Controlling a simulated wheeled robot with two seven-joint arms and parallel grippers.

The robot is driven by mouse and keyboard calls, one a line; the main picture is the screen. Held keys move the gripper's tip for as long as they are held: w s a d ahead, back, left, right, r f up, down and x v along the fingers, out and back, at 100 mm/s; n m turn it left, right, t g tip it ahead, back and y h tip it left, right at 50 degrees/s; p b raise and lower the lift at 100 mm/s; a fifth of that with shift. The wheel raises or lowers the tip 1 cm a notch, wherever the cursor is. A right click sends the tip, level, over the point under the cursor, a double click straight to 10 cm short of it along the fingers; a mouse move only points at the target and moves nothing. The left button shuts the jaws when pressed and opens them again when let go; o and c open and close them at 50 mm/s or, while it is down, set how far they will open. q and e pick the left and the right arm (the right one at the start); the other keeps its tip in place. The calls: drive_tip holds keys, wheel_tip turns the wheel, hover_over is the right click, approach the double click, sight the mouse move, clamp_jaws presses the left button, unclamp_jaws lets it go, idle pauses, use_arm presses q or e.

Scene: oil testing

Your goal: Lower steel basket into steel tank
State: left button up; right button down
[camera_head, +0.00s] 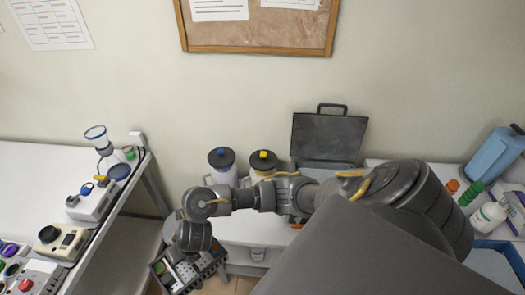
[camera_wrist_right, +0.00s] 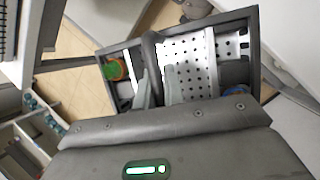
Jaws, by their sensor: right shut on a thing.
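The steel basket (camera_head: 205,266) hangs at the bottom of the head view, left of centre. In the right wrist view, its perforated metal floor (camera_wrist_right: 205,62) and dark rim show, tilted in the picture. A round green and orange item and a blue item lie inside it. My right gripper (camera_wrist_right: 158,88) is shut on the basket's dark handle (camera_wrist_right: 152,50). A dark metal box with its handled lid (camera_head: 328,137) raised stands against the wall and seems to be the steel tank. My arm hides much of its lower part. My left gripper is not in view.
Two lidded jars, one blue-topped (camera_head: 222,165) and one yellow-topped (camera_head: 263,166), stand left of the tank. A white bench (camera_head: 50,165) with instruments lies at left. Bottles and a blue jug (camera_head: 495,152) stand at right. Open floor shows near the basket.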

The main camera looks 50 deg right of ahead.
drive_tip(key=s+a+r+n+g+y+b, duration=0.1)
drive_tip(key=s+a+r+n+g+b, duration=0.15)
drive_tip(key=a+n, duration=0.65)
drive_tip(key=s+a+r+n+g+y+b, duration=0.2)
drive_tip(key=a+r+n+g+b, duration=0.15)
drive_tip(key=a+n, duration=0.5)
drive_tip(key=s+d+r+n+g+h+b, duration=0.1)
drive_tip(key=d+r+n+h+b, duration=0.1)
drive_tip(key=d+n, duration=0.4)
drive_tip(key=s+d+r+n+g+h+b, duration=0.2)
drive_tip(key=d+n+h, duration=0.3)
drive_tip(key=n, duration=0.9)
drive_tip(key=shift+d+r+b, duration=0.4)
drive_tip(key=shift+r, duration=0.1)
